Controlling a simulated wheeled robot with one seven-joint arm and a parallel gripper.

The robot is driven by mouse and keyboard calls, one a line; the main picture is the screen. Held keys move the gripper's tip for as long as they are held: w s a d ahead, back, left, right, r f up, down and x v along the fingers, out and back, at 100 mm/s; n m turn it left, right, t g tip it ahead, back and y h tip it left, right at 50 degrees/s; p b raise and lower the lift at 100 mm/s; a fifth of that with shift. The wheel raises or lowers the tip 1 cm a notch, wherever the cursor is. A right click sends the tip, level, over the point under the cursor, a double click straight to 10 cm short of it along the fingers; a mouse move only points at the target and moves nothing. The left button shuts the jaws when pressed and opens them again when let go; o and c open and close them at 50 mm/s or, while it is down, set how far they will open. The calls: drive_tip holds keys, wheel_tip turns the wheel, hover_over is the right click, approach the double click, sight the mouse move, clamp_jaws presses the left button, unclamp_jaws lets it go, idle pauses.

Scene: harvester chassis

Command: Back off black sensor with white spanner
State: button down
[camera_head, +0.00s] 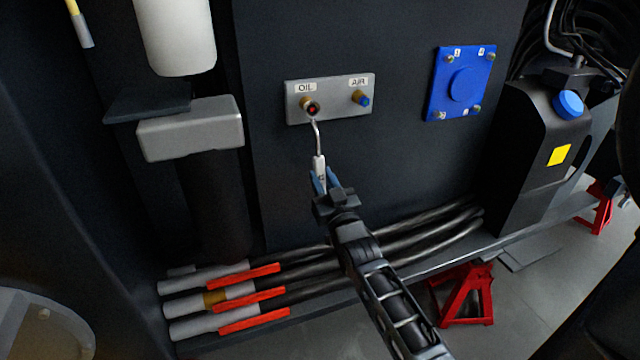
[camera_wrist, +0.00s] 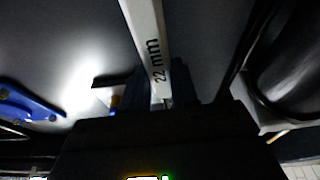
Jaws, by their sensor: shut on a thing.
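The white spanner (camera_head: 319,164) is held in my gripper (camera_head: 323,182), its shank pointing up to the OIL port. In the wrist view the spanner (camera_wrist: 146,28) bears the mark "22 mm" and runs up out of the picture from between the fingers of my gripper (camera_wrist: 160,88). The black sensor (camera_head: 312,107), with a reddish centre, sits in a brass fitting under the OIL label. The spanner's head is at the sensor's lower edge; I cannot tell whether it is seated around it. The wrist view does not show that end.
The grey plate (camera_head: 335,96) also carries a blue-tipped fitting (camera_head: 363,99) under AIR. A blue square cover (camera_head: 461,84) is to the right. Black hoses (camera_head: 430,232) with red handles (camera_head: 250,296) run below. A black tank (camera_head: 535,150) stands at right.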

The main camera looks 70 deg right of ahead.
drive_tip(key=shift+s+d+r+n+t+y+p, duration=0.15)
drive_tip(key=shift+s+d+n+t+y+p, duration=0.2)
drive_tip(key=shift+s+d+n, duration=0.3)
drive_tip(key=shift+s+d+r+n+t+y+p, duration=0.15)
drive_tip(key=shift+s+d+n+y+p, duration=0.25)
drive_tip(key=shift+n, duration=0.35)
drive_tip(key=s+d+n+p, duration=0.1)
drive_tip(key=p, duration=0.1)
drive_tip(key=s+r+n+p, duration=0.1)
drive_tip(key=n+p, duration=0.1)
drive_tip(key=shift+s+d+t+y, duration=0.15)
drive_tip(key=shift+d+t+y, duration=0.15)
drive_tip(key=shift+d+y, duration=0.1)
